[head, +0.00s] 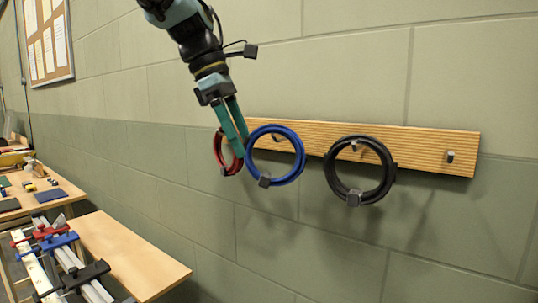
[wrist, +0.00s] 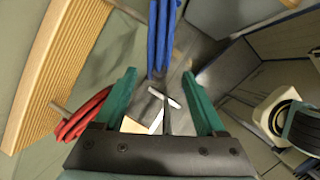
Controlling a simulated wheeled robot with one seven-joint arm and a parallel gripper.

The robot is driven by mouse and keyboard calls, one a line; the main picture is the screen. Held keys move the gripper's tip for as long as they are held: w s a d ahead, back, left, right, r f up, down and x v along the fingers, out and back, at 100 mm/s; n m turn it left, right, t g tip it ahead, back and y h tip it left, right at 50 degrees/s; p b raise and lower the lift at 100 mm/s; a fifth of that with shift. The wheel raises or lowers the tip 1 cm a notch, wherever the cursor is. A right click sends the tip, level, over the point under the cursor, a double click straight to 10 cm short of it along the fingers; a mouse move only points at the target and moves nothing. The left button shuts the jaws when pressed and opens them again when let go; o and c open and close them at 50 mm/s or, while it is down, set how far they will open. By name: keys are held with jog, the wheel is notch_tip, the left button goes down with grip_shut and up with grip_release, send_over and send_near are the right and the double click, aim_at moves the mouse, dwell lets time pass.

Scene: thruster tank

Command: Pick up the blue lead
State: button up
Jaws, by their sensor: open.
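The blue lead (head: 301,157) is a coiled ring hanging on a peg of the wooden wall rail (head: 425,145), with a dark clip at its lower left. My gripper (head: 241,149) is open, its green fingers pointing down at the left edge of the blue ring. In the wrist view, the blue lead (wrist: 162,38) hangs just beyond the fingertips, roughly in line with the gap between the open fingers (wrist: 160,76). No contact is clear. The red lead (head: 217,150) hangs to the left, partly behind my fingers.
A black lead (head: 329,172) hangs further right, and the rightmost peg (head: 450,157) is bare. In the wrist view, the red lead (wrist: 84,114) is close beside the left finger. A wooden bench (head: 130,255) stands lower left.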

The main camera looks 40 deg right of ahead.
aim_at(258, 171)
jog(key=shift+p+x, duration=0.65)
jog(key=shift+x, duration=2.9)
jog(key=shift+d, duration=0.15)
jog(key=shift+c, duration=0.3)
jog(key=shift+r, duration=0.1)
grip_shut()
